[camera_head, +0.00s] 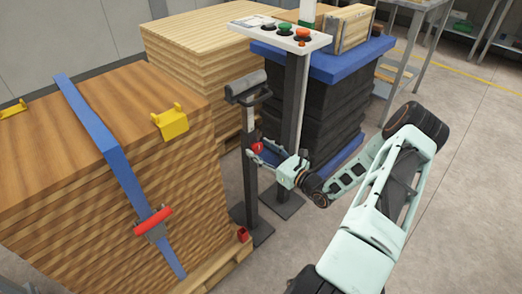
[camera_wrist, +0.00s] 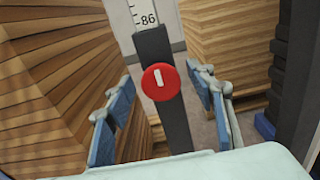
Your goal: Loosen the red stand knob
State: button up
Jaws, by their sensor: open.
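The red stand knob (camera_head: 257,148) is on the dark post of a slim roller stand (camera_head: 250,185). In the wrist view the round knob (camera_wrist: 161,90) faces me, with a nearly upright white bar on it. Above it is a white scale (camera_wrist: 146,14) reading 86. My gripper (camera_head: 256,150) is at the knob in the head view. In the wrist view my gripper (camera_wrist: 158,97) is open, one blue-padded finger on each side of the knob, with gaps between pads and knob. The stand's grey roller (camera_head: 245,85) is at its top.
A strapped stack of boards (camera_head: 190,180) with a yellow corner guard (camera_head: 171,122) and red-handled ratchet (camera_head: 153,221) stands left. A second stack (camera_head: 190,50) is behind.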

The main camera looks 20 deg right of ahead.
jog(key=c, duration=1.1)
jog(key=shift+n, duration=0.3)
jog(key=n, duration=0.3)
jog(key=shift+a+n+p, duration=0.1)
jog(key=shift+n+p, duration=0.2)
jog(key=n, duration=0.4)
jog(key=shift+s+f+n, duration=0.1)
jog(key=shift+n, duration=0.2)
jog(key=n+b, duration=0.1)
jog(key=n, duration=0.5)
jog(key=shift+a+f+b, duration=0.15)
jog(key=shift+f+b, duration=0.05)
jog(key=shift+b, duration=0.15)
jog(key=n+b, duration=0.2)
jog(key=n, duration=0.2)
jog(key=shift+f, duration=0.1)
jog(key=shift+n+b, duration=0.4)
jog(key=shift+n, duration=0.7)
